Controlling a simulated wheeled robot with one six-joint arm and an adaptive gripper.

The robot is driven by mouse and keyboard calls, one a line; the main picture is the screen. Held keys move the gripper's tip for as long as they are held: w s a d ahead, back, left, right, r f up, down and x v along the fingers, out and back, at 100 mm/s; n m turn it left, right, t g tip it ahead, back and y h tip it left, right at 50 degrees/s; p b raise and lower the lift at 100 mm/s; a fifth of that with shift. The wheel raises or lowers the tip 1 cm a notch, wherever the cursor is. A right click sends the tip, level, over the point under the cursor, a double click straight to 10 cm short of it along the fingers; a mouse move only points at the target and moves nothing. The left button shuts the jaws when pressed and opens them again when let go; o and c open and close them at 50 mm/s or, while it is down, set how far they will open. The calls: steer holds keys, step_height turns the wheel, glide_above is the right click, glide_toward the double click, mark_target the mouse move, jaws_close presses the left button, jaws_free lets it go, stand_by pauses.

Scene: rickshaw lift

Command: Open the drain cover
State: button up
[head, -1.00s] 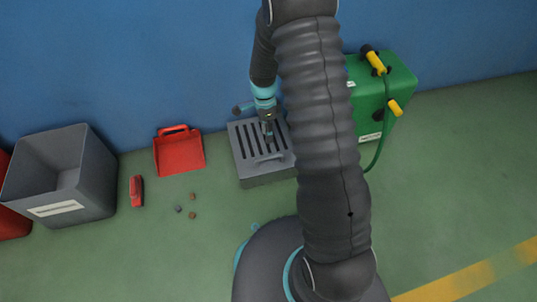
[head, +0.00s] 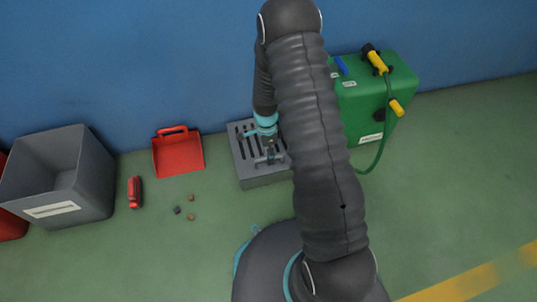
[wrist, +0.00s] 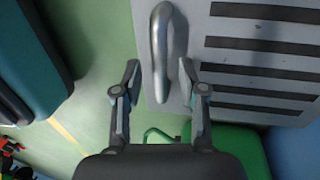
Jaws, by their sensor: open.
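The drain cover (head: 240,155) is a grey plate with dark slots on a low grey block against the blue wall. In the wrist view the cover (wrist: 250,28) fills the upper right, and its metal bar handle (wrist: 160,35) stands at its near side. My gripper (wrist: 160,68) is open, with one finger on each side of the handle's line; I cannot tell how deep the handle lies between them. In the head view my gripper (head: 269,158) is low over the front of the cover and hides part of the handle.
A green box (head: 370,95) with a hose and yellow nozzles stands right of the drain. On the left are a red dustpan (head: 178,155), a red brush (head: 135,192), several small debris bits (head: 191,197) and a grey bin (head: 75,190).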

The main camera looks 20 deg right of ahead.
jaws_close()
